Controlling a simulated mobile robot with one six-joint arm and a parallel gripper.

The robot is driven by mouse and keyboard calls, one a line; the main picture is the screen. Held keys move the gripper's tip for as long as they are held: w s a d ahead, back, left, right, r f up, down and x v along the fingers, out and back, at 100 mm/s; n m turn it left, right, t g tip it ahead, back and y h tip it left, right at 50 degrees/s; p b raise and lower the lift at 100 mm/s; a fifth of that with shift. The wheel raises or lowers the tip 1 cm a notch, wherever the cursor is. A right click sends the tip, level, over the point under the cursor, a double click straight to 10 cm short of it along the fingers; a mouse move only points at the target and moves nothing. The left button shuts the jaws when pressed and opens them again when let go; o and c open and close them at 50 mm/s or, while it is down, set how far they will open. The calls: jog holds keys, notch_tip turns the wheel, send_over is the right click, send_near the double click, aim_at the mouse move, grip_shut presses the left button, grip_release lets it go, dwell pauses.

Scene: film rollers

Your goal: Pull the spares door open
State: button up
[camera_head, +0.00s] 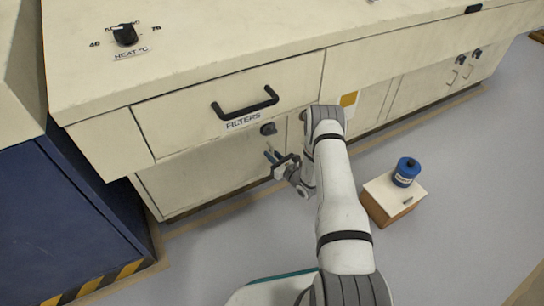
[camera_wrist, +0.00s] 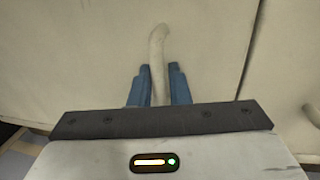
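A pale door (camera_head: 215,170) sits under the drawer labelled FILTERS and looks closed; no spares label is readable on it. My gripper (camera_head: 272,153) is low in front of this door, near its right edge. In the wrist view a slim beige handle (camera_wrist: 158,50) stands on the pale door face (camera_wrist: 80,60). My gripper's blue fingers (camera_wrist: 158,88) are on either side of the handle, very close to it. I cannot tell whether they touch it. The palm hides the handle's lower end.
The FILTERS drawer (camera_head: 228,105) with its black handle is above. A blue canister (camera_head: 406,172) stands on a small box (camera_head: 390,203) on the floor to the right. A dark blue cabinet (camera_head: 55,225) is at the left. The grey floor before the door is open.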

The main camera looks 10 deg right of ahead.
grip_shut()
jog(key=shift+d, duration=0.15)
